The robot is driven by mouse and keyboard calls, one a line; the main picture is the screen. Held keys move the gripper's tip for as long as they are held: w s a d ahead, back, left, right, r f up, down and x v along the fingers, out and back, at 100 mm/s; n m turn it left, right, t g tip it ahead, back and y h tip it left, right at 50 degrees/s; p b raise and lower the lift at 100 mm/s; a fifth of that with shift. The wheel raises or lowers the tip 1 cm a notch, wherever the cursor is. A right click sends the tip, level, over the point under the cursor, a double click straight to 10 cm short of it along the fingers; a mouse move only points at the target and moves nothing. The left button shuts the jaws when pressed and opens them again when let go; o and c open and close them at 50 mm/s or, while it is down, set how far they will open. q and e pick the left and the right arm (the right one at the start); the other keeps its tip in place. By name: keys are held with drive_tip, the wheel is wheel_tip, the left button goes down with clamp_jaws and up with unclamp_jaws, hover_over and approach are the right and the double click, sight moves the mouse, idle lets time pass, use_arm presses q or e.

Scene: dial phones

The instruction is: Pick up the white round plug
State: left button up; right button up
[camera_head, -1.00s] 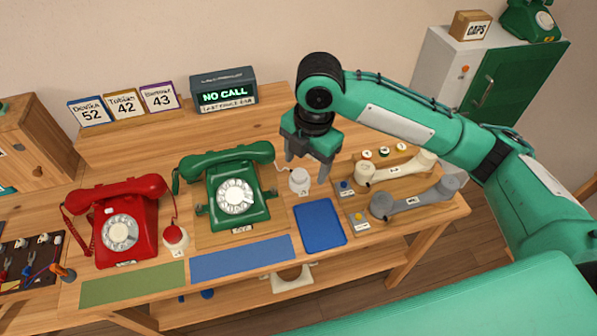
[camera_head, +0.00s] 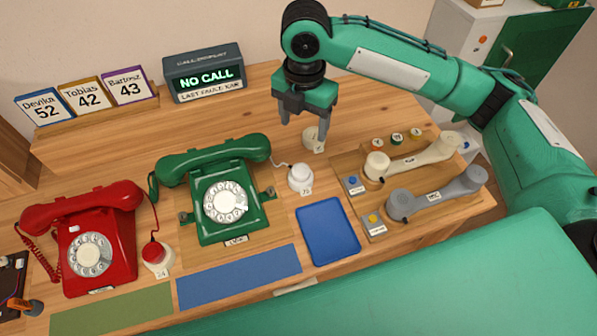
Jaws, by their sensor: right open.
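A white round plug-like piece (camera_head: 300,174) stands on a small numbered base right of the green phone (camera_head: 222,190), with a thin pale cord running to that phone. A second, cream round piece (camera_head: 314,137) with a label stands behind it on the wooden table (camera_head: 215,120). I cannot tell for certain which is a plug and which a socket. My right gripper (camera_head: 306,116) is open and empty, fingers pointing down, just above and behind the cream piece in the picture, apart from the white one. My left gripper is out of view.
A blue tray (camera_head: 328,230) lies in front of the white piece. Cream (camera_head: 415,155) and grey (camera_head: 440,190) handsets rest on wooden boards at right. The red phone (camera_head: 88,240) and a red-corded plug on a white base (camera_head: 157,257) are left. A NO CALL display (camera_head: 206,78) stands behind.

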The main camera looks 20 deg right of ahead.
wheel_tip(320, 180, down, 3)
drive_tip(key=b, duration=0.2)
hover_over(301, 169)
drive_tip(key=f, duration=0.8)
drive_tip(key=shift+s+f, duration=0.15)
drive_tip(key=shift+s, duration=0.05)
wheel_tip(301, 169, down, 4)
drive_tip(key=shift+w+f, duration=0.1)
drive_tip(key=shift+f, duration=0.4)
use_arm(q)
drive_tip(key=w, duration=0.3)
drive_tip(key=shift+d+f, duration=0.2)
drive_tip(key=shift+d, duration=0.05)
use_arm(e)
drive_tip(key=c, duration=1)
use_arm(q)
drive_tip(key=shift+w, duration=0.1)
use_arm(e)
drive_tip(key=shift+r, duration=0.1)
